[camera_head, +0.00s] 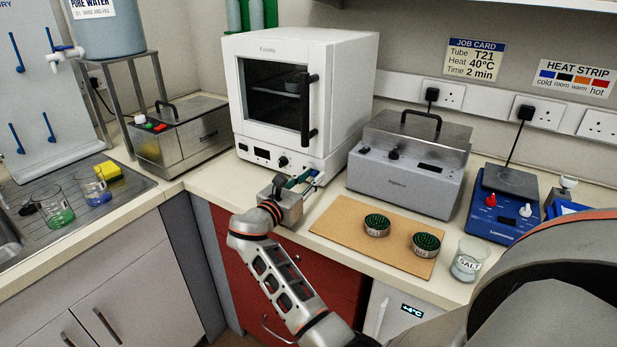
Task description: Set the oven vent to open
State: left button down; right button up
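The white oven (345,95) stands at the back of the bench with its dark-windowed door shut. Its front panel below the door has a small display and a black knob (283,161). A small blue part (313,172) shows at the panel's lower right and may be the vent control; its setting is too small to read. My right gripper (308,180) is at this lower right corner, its fingertips close to or touching the blue part. I cannot tell whether its fingers are open or shut. My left gripper is not in view.
A steel bath (410,183) stands close to the oven's right, and another steel unit (185,142) to its left. A tan board (345,228) with two green-topped pots lies in front. A salt jar (468,262) and blue hotplate (497,225) are further right.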

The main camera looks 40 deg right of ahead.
jog(key=shift+a, duration=0.1)
jog(key=v, duration=0.7)
jog(key=shift+s+a, duration=0.1)
dwell(0.7)
